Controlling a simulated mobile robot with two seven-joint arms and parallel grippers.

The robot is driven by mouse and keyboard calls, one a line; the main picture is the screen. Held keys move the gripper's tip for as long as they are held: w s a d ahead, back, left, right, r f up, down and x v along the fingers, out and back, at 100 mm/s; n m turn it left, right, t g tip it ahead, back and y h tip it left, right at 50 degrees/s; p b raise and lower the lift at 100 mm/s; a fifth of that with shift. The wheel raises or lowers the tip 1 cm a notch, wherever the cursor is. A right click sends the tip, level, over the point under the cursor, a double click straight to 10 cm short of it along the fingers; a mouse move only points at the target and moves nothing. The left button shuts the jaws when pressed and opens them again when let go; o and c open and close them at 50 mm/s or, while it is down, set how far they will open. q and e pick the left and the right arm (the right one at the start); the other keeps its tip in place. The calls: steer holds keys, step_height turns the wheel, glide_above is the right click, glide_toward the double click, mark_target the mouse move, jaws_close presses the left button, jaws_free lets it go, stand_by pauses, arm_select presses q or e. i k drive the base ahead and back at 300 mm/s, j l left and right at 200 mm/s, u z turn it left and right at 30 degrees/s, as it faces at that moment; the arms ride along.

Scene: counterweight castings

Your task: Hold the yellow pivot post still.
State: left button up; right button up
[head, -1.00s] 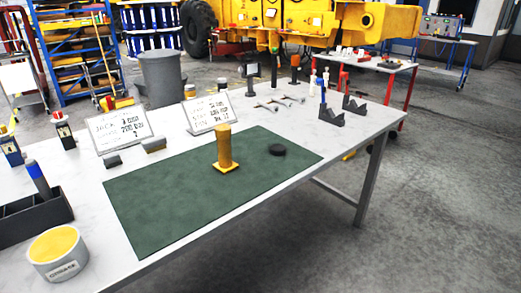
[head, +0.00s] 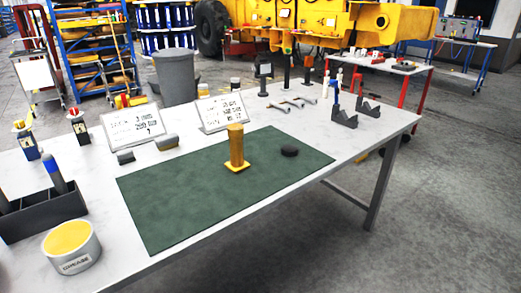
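The yellow pivot post (head: 236,147) stands upright on its square yellow base plate on the green mat (head: 185,207). Nothing touches the post. Neither of my grippers shows in the head view.
A small dark disc (head: 290,151) lies on the mat right of the post. Two sign cards (head: 133,129) stand behind the mat. At the left are a grease tin (head: 71,246) and a dark tray (head: 40,218). Dark V-shaped stands (head: 345,117) are at the right. The table's front edge is clear.

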mark_target(237, 164)
steer(key=l+u, duration=0.1)
steer(key=u, duration=0.3)
steer(key=l+u, duration=0.15)
steer(key=u, duration=0.25)
steer(key=l+u, duration=0.5)
steer(key=l, duration=0.25)
steer(key=l+u, duration=0.1)
steer(key=l, duration=0.75)
steer(key=k+l+u, duration=0.15)
steer(key=l, duration=0.65)
